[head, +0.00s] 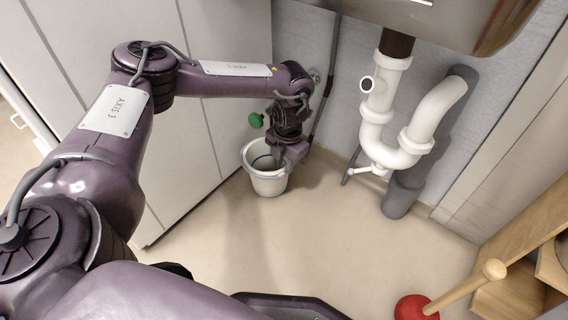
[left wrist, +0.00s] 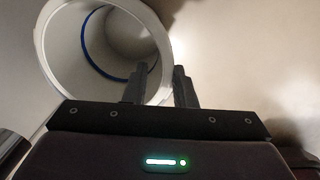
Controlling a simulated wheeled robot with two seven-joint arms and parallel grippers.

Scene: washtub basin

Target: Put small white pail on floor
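The small white pail (head: 268,186) stands on the beige floor, close to the white cabinet front. Its open mouth and a blue ring inside show in the left wrist view (left wrist: 50,45). My left gripper (head: 279,163) reaches down to the right side of the pail's rim. In the left wrist view its two fingers (left wrist: 160,84) stand apart, one in front of the pail's inside and the other just outside the rim. A gap shows between the fingers, with the rim in it. My right gripper is in neither view.
White drain pipes (head: 390,140) hang under the basin (head: 460,22) to the right. A red plunger (head: 416,308) with a wooden handle stands at the lower right, near wooden shelving (head: 510,295). The floor in the middle is clear.

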